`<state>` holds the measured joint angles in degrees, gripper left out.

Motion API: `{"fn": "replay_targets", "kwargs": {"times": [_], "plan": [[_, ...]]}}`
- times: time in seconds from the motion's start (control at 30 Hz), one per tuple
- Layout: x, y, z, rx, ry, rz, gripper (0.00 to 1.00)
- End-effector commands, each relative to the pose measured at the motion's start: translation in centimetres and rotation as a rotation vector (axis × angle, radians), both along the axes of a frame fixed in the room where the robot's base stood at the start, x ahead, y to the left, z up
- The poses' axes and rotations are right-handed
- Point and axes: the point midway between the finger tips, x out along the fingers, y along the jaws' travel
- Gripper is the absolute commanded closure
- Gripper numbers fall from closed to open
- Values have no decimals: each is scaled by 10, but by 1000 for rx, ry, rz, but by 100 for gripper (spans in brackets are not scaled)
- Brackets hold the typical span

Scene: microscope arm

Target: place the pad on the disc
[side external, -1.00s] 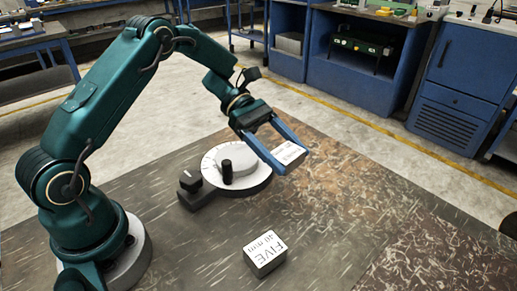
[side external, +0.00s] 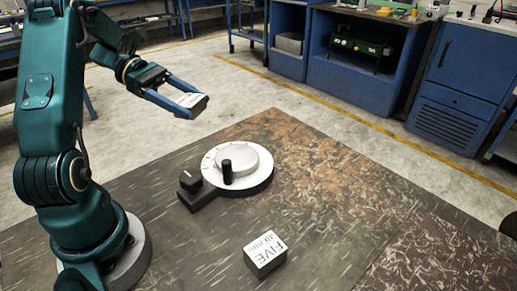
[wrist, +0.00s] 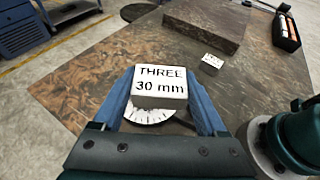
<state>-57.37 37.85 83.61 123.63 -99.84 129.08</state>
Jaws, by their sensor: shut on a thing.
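My gripper (side external: 178,103) has blue fingers shut on a small block with a white labelled top (side external: 189,100). In the wrist view the held block (wrist: 160,87) reads "THREE 30 mm". It is held in the air, up and to the left of the disc in the side view. The disc (side external: 254,181) is a white graduated plate with a raised round centre on a dark base, with a black upright knob on it. In the wrist view the disc (wrist: 148,115) is partly hidden behind the held block. I cannot tell which thing the task calls the pad.
A block marked "FIVE" (side external: 265,254) stands on the table (side external: 350,215), in front of the disc. It also shows in the wrist view (wrist: 211,62). A dark raised slab (wrist: 205,22) and a box of coloured items (wrist: 287,29) lie farther off. The table right of the disc is clear.

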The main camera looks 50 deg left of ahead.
Motion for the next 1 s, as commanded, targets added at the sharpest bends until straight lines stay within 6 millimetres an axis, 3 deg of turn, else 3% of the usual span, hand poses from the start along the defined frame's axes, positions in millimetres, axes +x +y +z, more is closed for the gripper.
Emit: {"fn": "replay_targets", "kwargs": {"times": [0.13, 0.27, 0.73, 1.0], "plan": [[-9, 18, 5, 10, -8, 75, 100], [-8, 18, 2, 12, -10, 94, 100], [45, -52, -51, 8, -6, 92, 100], [60, -69, -66, 13, -10, 98, 100]]}}
